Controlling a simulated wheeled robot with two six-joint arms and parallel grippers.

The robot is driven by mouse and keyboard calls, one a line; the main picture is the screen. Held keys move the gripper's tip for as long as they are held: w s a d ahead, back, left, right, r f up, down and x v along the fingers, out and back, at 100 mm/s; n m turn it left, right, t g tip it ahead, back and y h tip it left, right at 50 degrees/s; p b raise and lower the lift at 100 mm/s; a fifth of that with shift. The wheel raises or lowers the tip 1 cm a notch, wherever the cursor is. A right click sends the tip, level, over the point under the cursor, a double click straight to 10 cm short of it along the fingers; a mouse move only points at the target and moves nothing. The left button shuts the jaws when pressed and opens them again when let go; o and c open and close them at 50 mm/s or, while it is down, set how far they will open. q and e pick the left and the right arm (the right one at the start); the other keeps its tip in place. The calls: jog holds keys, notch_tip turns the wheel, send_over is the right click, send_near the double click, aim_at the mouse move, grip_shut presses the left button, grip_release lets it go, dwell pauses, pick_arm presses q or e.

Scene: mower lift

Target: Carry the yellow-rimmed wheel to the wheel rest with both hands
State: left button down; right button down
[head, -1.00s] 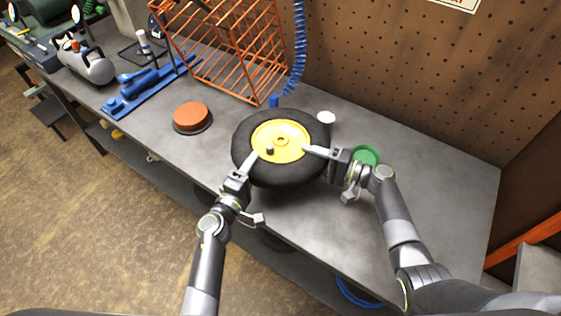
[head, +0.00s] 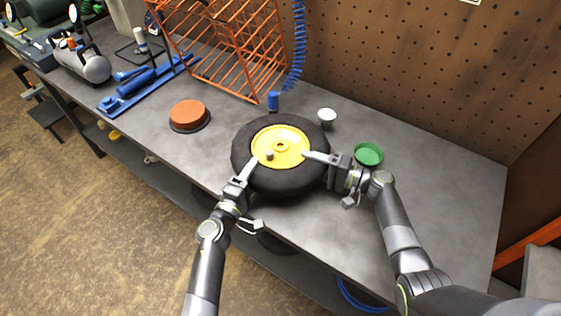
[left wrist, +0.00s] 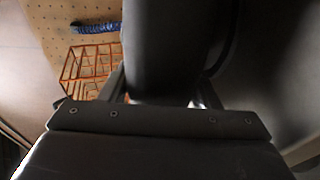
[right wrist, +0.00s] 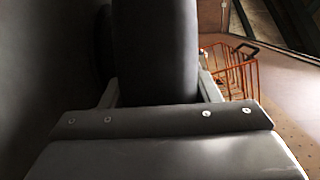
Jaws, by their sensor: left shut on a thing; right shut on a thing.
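The yellow-rimmed wheel (head: 280,134) has a black tyre and lies flat, rim up, at the bench's front edge in the head view. My left gripper (head: 252,168) is shut on its tyre at the front left. My right gripper (head: 312,155) is shut on it at the right. The dark tyre fills the space between the fingers in the left wrist view (left wrist: 165,55) and in the right wrist view (right wrist: 155,50). I cannot tell how far the wheel is above the bench. An orange round pad on a dark base (head: 188,113), possibly the wheel rest, stands left of the wheel.
An orange wire cage (head: 225,45) and a blue hose (head: 298,45) are behind. A white cup (head: 327,115) and a green dish (head: 369,154) are close to the wheel. A blue jack-like tool (head: 140,85) lies farther left. The bench (head: 440,190) is clear at right.

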pick_arm(q)
jog(key=shift+w+a+f+b, duration=0.1)
jog(key=shift+f+b, duration=0.15)
jog(key=shift+b, duration=0.1)
pick_arm(e)
jog(key=shift+d+f, duration=0.15)
jog(key=shift+f, duration=0.45)
pick_arm(q)
jog(key=c, duration=0.7)
grip_release()
pick_arm(e)
jog(key=c, duration=0.7)
grip_release()
jog(key=shift+s+r, duration=0.1)
pick_arm(q)
jog(key=shift+o, duration=1.1)
pick_arm(e)
jog(key=shift+o, duration=1.1)
jog(key=shift+r, duration=0.1)
pick_arm(q)
jog(key=shift+s, duration=0.2)
pick_arm(e)
jog(key=shift+r, duration=0.1)
pick_arm(q)
jog(key=v, duration=1.1)
jog(key=shift+s, duration=0.4)
pick_arm(e)
jog(key=v, duration=1.1)
jog(key=shift+s+d, duration=0.3)
jog(key=shift+d, duration=0.05)
